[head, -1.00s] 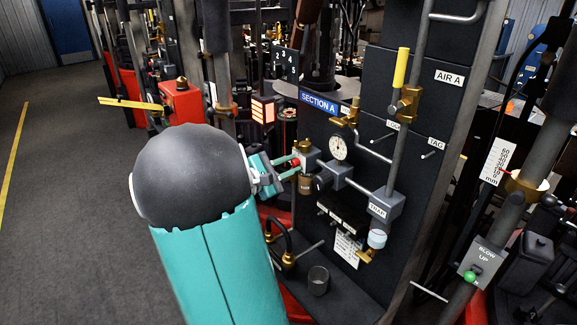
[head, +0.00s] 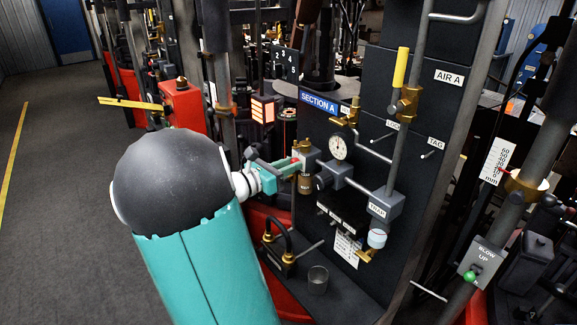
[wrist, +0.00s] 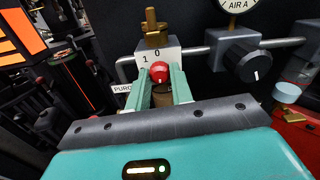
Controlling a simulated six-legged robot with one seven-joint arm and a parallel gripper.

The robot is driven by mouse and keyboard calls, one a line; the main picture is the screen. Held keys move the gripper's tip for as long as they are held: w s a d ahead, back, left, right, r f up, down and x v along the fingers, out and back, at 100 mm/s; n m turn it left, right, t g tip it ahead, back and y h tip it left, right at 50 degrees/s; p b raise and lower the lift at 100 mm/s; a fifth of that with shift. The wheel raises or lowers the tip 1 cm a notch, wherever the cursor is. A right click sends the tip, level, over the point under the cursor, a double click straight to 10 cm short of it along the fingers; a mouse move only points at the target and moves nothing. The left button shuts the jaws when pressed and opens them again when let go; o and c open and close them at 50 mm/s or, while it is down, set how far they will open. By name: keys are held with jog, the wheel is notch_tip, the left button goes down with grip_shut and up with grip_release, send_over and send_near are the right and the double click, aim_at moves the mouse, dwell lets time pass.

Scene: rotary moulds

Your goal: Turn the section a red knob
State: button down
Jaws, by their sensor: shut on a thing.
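The red knob (wrist: 159,72) sits on the front of a grey block (wrist: 157,50) marked 1 and 0 in the wrist view, with a brass fitting on top. A white mark shows on the knob. My gripper (wrist: 160,78) is shut on the red knob, one teal finger on each side. In the head view my gripper (head: 292,164) reaches the block from the left under the blue SECTION A sign (head: 320,102). There its fingers mostly hide the knob.
A round gauge (head: 338,148) and a black knob (wrist: 240,62) are right of the block. A yellow-handled valve (head: 401,68) stands higher up. Pipes and a grey TRAP block (head: 384,206) lie further right.

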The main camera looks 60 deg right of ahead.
jog(key=shift+n, duration=0.6)
jog(key=c, duration=1.2)
grip_release()
jog(key=shift+c, duration=0.2)
jog(key=v, duration=1.4)
